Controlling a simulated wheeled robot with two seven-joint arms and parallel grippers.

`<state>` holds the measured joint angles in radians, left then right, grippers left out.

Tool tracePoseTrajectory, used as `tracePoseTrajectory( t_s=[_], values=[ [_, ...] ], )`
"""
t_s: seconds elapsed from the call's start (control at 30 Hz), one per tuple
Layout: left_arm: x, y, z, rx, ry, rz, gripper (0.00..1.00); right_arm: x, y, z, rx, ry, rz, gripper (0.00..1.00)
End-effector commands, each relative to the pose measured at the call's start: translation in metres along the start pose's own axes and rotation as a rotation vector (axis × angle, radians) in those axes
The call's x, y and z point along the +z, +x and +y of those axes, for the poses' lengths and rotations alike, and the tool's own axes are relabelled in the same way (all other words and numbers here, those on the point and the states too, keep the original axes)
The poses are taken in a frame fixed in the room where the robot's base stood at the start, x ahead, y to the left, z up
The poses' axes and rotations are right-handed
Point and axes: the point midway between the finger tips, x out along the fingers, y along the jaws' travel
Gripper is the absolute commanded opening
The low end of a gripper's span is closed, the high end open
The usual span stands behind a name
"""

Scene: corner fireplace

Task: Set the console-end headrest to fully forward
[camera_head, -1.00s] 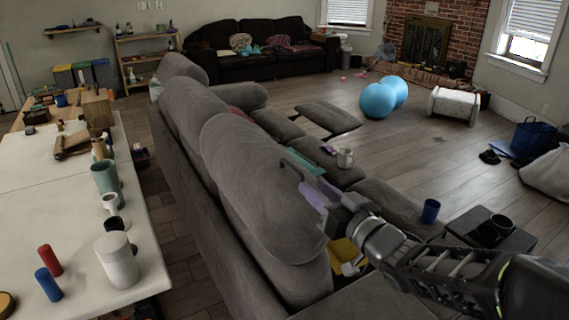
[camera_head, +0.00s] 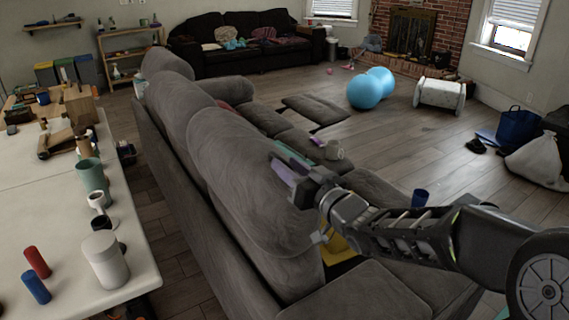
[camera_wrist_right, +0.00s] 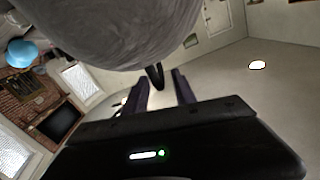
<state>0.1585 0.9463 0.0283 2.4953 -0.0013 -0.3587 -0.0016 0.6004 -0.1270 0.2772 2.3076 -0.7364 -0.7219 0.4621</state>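The grey sofa's nearest back cushion with its rounded headrest (camera_head: 240,165) is in the middle of the head view. I take it as the console-end headrest; its exact tilt is hard to judge. My right gripper (camera_head: 283,170) is at the headrest's right, seat-facing side, with purplish fingers close to the cushion. In the wrist view, the fingers of my right gripper (camera_wrist_right: 162,90) stand apart with nothing clearly held between them. A grey cushion (camera_wrist_right: 115,30) fills the top of that view, just beyond the fingertips. Contact cannot be told. My left gripper is not in view.
A long white table (camera_head: 135,270) with cups, a white canister (camera_head: 105,262) and red and blue cylinders runs along the left, behind the sofa. A raised footrest (camera_head: 315,110) and a blue ball (camera_head: 364,92) lie beyond. A blue cup (camera_head: 419,198) is near my right arm.

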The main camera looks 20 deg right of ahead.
Motion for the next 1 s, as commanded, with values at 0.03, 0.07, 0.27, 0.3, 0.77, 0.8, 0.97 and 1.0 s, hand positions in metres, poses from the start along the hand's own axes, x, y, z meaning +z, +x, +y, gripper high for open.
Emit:
tracePoseTrajectory(
  t_s=[0.03,0.07,0.27,0.3,0.77,0.8,0.97,1.0],
  values=[
    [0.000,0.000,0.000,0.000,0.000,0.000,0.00,0.000,0.007,0.000,-0.001,0.001,-0.001,0.32],
    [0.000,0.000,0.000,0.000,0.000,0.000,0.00,0.001,0.010,0.000,0.000,0.001,-0.002,0.32],
    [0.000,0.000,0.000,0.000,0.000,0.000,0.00,0.000,0.020,0.000,0.000,0.001,-0.001,0.32],
    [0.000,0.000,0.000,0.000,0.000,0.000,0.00,0.000,0.020,0.000,0.000,0.000,-0.001,0.32],
    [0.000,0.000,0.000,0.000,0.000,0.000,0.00,0.000,0.020,0.000,0.000,0.000,0.000,0.08],
    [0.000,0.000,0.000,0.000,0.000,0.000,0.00,0.000,0.020,0.000,0.000,0.000,0.000,0.05],
    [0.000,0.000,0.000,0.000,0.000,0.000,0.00,0.000,0.020,-0.001,-0.001,0.000,0.000,0.00],
    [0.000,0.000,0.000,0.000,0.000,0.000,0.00,0.000,0.020,-0.001,-0.001,0.000,0.000,0.00]
  ],
)
